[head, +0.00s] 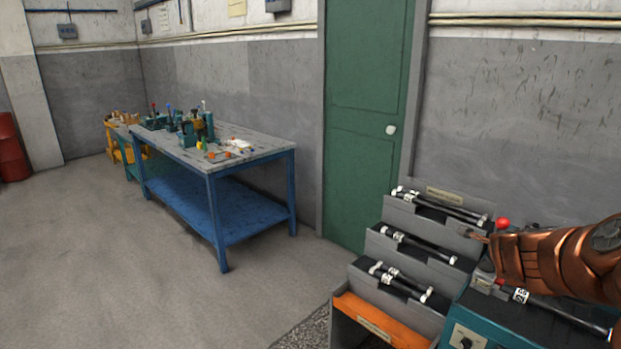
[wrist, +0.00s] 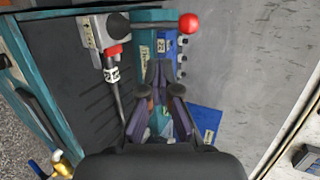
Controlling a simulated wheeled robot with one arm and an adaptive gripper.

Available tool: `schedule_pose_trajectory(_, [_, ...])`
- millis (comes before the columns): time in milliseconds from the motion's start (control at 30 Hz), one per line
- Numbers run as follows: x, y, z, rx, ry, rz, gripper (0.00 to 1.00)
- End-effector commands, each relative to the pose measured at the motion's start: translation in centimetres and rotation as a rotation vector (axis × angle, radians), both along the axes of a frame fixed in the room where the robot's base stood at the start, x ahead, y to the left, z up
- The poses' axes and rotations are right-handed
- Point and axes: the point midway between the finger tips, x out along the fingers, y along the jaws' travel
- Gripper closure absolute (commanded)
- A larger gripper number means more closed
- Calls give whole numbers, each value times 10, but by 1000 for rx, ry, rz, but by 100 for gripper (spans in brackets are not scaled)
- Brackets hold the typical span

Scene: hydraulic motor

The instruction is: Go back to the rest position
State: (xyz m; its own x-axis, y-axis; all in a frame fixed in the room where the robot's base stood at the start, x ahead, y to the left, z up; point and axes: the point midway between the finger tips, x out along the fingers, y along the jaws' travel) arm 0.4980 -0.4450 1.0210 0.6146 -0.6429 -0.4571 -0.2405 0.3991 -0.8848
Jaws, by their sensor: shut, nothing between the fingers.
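My gripper (head: 468,233) is at the right of the head view, on a copper-coloured arm that reaches in from the right edge. It is in front of the stepped grey rack. In the wrist view my gripper (wrist: 160,72) shows its two dark fingers drawn together at the tips, with nothing between them. A red ball knob (head: 503,223) is close beside the gripper. In the wrist view the red knob (wrist: 189,23) sits on a dark lever above and right of the fingertips.
The grey rack (head: 398,214) holds several black-and-silver cylinders on its steps. A teal machine (head: 467,322) stands at the lower right. A blue workbench (head: 255,153) with tools stands by the wall. A green door (head: 362,120) is behind the rack. The floor at left is clear.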

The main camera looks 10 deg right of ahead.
Motion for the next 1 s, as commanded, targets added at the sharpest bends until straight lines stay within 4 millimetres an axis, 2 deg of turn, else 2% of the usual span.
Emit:
schedule_pose_trajectory(67, [4,6,3,-5,3,21,100])
schedule_pose_trajectory(133, [13,20,8,-15,9,70,100])
schedule_pose_trajectory(233, [33,58,19,-39,31,201,100])
schedule_pose_trajectory(367, [59,133,31,-84,83,439,100])
schedule_pose_trajectory(400, [64,157,35,-102,103,516,100])
schedule_pose_trajectory(567, [66,255,39,-174,200,827,100])
schedule_pose_trajectory(600, [62,280,39,-193,229,907,100])
schedule_pose_trajectory(667, [52,315,37,-225,275,1026,100])
schedule_pose_trajectory(700, [44,338,34,-245,311,1104,100])
schedule_pose_trajectory(767, [27,371,29,-276,369,1227,100])
schedule_pose_trajectory(800, [12,391,25,-296,411,1309,100])
schedule_pose_trajectory(900, [-30,434,11,-348,533,1509,100])
schedule_pose_trajectory(967, [-61,453,4,-378,614,1625,100])
schedule_pose_trajectory(1000, [-82,463,-2,-395,671,1700,100])
